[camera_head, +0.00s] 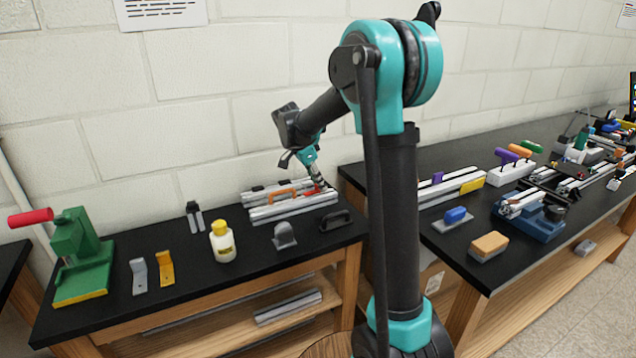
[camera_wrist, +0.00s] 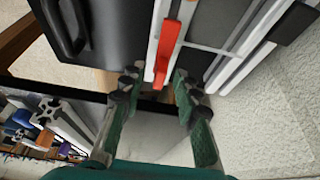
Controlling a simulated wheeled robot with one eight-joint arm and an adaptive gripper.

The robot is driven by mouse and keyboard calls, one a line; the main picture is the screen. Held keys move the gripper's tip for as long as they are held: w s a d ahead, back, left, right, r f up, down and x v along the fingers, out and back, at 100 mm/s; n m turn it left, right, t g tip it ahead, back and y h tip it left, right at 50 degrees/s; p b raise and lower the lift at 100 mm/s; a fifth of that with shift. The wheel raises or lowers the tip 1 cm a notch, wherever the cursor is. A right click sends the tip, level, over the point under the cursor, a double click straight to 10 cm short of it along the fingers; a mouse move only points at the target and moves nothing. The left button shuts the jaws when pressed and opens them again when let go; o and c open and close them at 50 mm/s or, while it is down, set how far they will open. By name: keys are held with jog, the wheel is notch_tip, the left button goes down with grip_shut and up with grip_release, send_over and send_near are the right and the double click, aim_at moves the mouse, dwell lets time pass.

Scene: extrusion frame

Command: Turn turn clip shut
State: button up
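The turn clip appears to be the red lever (camera_wrist: 168,48) on the aluminium extrusion frame (camera_wrist: 203,12) in the wrist view. It lies roughly along the rails, and its near end shows between my fingertips. In the head view a small red part (camera_head: 312,191) shows on the frame (camera_head: 290,209) by my gripper. My gripper (camera_wrist: 157,80) is open, with one finger on each side of the lever's end and visible gaps to it. In the head view my gripper (camera_head: 319,182) is at the frame's right end; its fingertips are too small there to judge contact.
An orange handle (camera_head: 282,194) sits on the frame left of my gripper. A black handle (camera_head: 335,220) lies in front of it. A white bottle (camera_head: 222,243), grey bracket (camera_head: 285,236) and green press (camera_head: 78,257) stand on the same black table. The wall is close behind.

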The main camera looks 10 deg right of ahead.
aim_at(305, 193)
jog(key=v, duration=1.2)
